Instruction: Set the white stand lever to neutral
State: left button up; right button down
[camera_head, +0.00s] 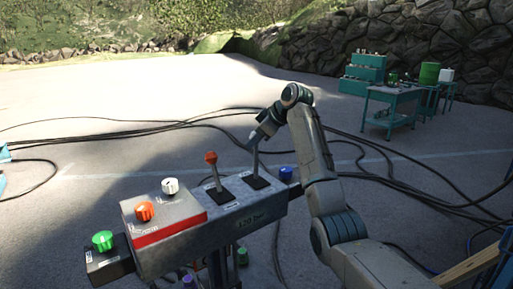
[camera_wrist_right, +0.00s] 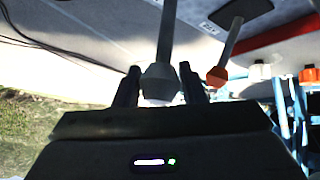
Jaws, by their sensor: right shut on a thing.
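The control stand (camera_head: 240,226) is a grey box on a post, with two levers in slots on its top. The lever with the pale knob is on the right; its thin shaft (camera_head: 256,165) rises nearly upright from a dark slot plate. My right gripper (camera_head: 258,137) is shut on the top of this lever and hides most of its knob. In the right wrist view the knob (camera_wrist_right: 160,80) sits between the two dark fingers, with the grey shaft running upward in the picture. The other lever has an orange knob (camera_head: 211,158) and stands to the left, apart from the gripper. My left gripper is not in view.
An orange knob (camera_head: 145,211), a white knob (camera_head: 170,186) and a green knob (camera_head: 103,240) sit left on the stand. A blue knob (camera_head: 286,174) is at its right end. Black cables (camera_head: 110,135) cross the ground. A teal workbench (camera_head: 392,97) stands far off.

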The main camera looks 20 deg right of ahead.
jog(key=shift+s, duration=0.1)
jog(key=c, duration=1.3)
grip_release()
jog(key=o, duration=0.4)
jog(key=shift+w+a, duration=0.1)
jog(key=shift+w, duration=0.1)
jog(key=shift+s+d+r+b, duration=0.3)
jog(key=shift+b, duration=0.1)
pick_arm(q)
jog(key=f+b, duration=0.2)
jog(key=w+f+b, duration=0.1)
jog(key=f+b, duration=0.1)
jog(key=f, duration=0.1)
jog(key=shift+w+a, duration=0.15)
pick_arm(e)
jog(key=v, duration=0.9)
jog(key=shift+s+r, duration=0.2)
jog(key=shift+r, duration=0.05)
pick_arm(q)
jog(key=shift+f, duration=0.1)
pick_arm(e)
jog(key=shift+d, duration=0.2)
